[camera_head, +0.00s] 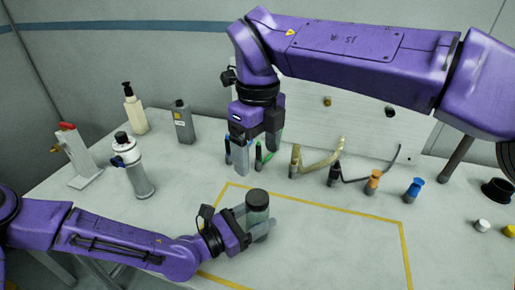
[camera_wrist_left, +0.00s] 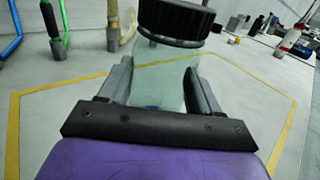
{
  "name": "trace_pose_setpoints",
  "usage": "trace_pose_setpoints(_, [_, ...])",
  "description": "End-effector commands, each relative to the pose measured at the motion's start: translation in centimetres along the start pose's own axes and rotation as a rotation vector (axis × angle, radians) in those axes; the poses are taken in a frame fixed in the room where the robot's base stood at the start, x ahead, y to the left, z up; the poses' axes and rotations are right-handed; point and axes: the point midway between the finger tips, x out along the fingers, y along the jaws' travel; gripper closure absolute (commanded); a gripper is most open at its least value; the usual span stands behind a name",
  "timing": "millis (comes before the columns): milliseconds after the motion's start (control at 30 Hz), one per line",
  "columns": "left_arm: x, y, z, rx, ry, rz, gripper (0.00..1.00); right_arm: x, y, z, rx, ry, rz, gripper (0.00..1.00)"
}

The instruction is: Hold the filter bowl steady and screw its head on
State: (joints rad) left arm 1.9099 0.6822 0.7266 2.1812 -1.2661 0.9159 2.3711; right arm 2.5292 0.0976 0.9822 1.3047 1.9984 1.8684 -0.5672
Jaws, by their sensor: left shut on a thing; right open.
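The filter bowl (camera_head: 259,217) is a clear, greenish cup standing upright inside the yellow outline. My left gripper (camera_head: 262,230) is shut on it from the left, with one finger on either side. The bowl also shows in the left wrist view (camera_wrist_left: 160,80) between the fingers. The black, ribbed head (camera_head: 257,198) sits on top of the bowl and shows at the top of the left wrist view (camera_wrist_left: 176,20). I cannot tell how tightly it is seated. My right gripper (camera_head: 256,158) is open and empty, pointing down behind the bowl and above the head's level.
Hoses with blue, green, tan and black ends (camera_head: 296,162) lie behind. Orange (camera_head: 373,182) and blue (camera_head: 414,190) fittings stand right. A white-and-grey canister (camera_head: 138,180), a pump bottle (camera_head: 134,108) and a grey bottle (camera_head: 182,122) stand left. The outlined area right of the bowl is clear.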

Motion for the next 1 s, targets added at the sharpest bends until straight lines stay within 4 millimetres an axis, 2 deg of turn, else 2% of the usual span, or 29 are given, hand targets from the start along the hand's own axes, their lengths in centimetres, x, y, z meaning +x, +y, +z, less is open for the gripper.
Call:
trace_pose_setpoints(200, [0.0,0.0,0.0,0.000,0.000,0.000,1.00,-0.1,0.0,0.0,-0.001,0.000,-0.001,0.16])
trace_pose_setpoints(233, [0.0,0.0,0.0,0.000,0.000,0.000,0.30,-0.1,0.0,0.0,-0.001,0.000,-0.001,0.16])
trace_pose_setpoints(300, [0.0,0.0,0.0,0.000,0.000,0.000,0.07,0.0,0.0,0.0,-0.001,0.000,-0.001,0.16])
trace_pose_setpoints(667, [-0.5,0.1,0.0,0.000,0.000,0.001,0.07,0.1,0.0,0.0,-0.001,0.000,-0.001,0.16])
trace_pose_setpoints(767, [-2.0,0.1,-0.1,0.000,0.000,0.003,0.07,0.4,0.0,0.0,0.000,0.000,-0.001,0.16])
trace_pose_setpoints(1000, [-7.3,0.2,0.1,0.000,-0.003,0.006,0.07,0.9,0.0,0.0,-0.001,-0.001,-0.001,0.16])
